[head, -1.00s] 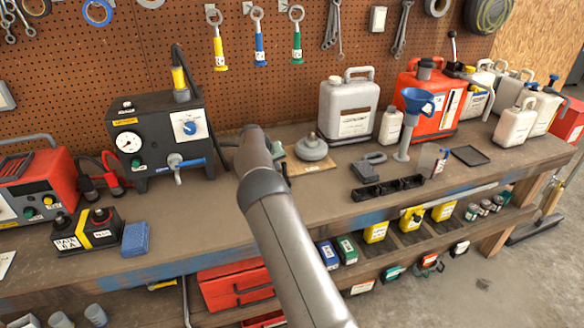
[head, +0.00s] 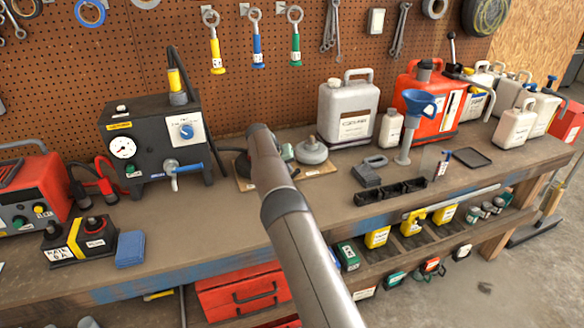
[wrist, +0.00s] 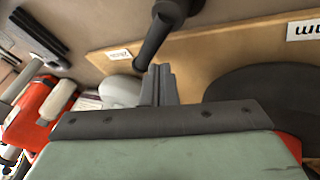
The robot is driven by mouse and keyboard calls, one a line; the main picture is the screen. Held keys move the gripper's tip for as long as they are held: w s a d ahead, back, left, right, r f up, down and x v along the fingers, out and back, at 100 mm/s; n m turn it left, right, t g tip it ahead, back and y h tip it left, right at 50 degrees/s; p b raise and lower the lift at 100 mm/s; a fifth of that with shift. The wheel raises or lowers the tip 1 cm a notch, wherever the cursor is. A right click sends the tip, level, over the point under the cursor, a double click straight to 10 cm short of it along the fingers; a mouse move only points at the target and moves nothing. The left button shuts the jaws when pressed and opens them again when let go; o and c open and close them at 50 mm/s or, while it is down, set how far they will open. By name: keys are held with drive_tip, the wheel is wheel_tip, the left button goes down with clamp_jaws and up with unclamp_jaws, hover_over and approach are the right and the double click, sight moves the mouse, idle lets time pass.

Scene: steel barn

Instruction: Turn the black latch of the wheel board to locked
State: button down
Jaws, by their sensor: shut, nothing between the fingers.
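The wheel board is a pale wooden board (head: 318,169) lying on the bench, partly hidden behind my arm in the head view. It also fills the upper part of the wrist view (wrist: 215,50). A grey round wheel (head: 311,150) sits at its right end; part of it shows in the wrist view (wrist: 118,91). A black lever (wrist: 160,35), apparently the latch, stands out over the board. My gripper (wrist: 160,73) is shut and empty, its fingertips close beside the lever's lower end. I cannot tell whether they touch. The head view hides the fingertips and lever.
A dark disc (wrist: 262,95) lies right of my fingers in the wrist view. The black gauge box (head: 140,145) stands left of the board. A grey jug (head: 348,110) stands behind it, and a black tray (head: 390,191) lies to the right.

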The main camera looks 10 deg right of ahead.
drive_tip(key=shift+s+d, duration=0.1)
drive_tip(key=shift+d, duration=0.2)
drive_tip(key=shift+s+d, duration=0.2)
drive_tip(key=shift+d, duration=0.2)
drive_tip(key=shift+s+d+m+g, duration=0.25)
drive_tip(key=shift+m+g, duration=0.15)
drive_tip(key=shift+m, duration=0.2)
drive_tip(key=shift+s+d, duration=0.15)
drive_tip(key=shift+d, duration=0.05)
idle(0.6)
drive_tip(key=shift+a+r, duration=0.1)
idle(0.9)
drive_tip(key=v, duration=1.7)
drive_tip(key=shift+a+b, duration=0.3)
drive_tip(key=shift+b, duration=0.15)
